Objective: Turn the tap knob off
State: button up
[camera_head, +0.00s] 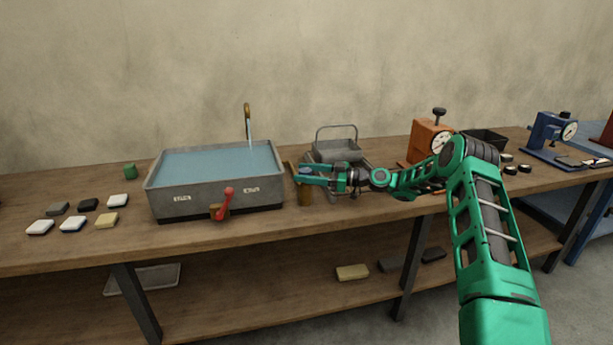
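The tap knob is a red lever (226,202) on a brown mount at the front of the grey sink (165,203). It tilts up and slightly right, between two small white labels too small to read. Water runs from the brass tap (247,108) into the sink, which holds blue water. My gripper (301,175) is right of the sink, pointing left, well apart from the lever. Its fingers look spread, one above the other in the picture. A brown jar with a blue-grey top (305,192) is right at the fingers; I cannot tell whether they touch it.
A grey wire-handled basket (336,150) stands behind my gripper. An orange gauge stand (424,143) and a blue gauge stand (545,133) are farther right. Several small blocks and a green cube (130,171) lie left of the sink. The bench strip before the sink is clear.

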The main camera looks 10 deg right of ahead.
jog(key=v, duration=1)
jog(key=shift+d, duration=0.4)
jog(key=shift+s, duration=0.15)
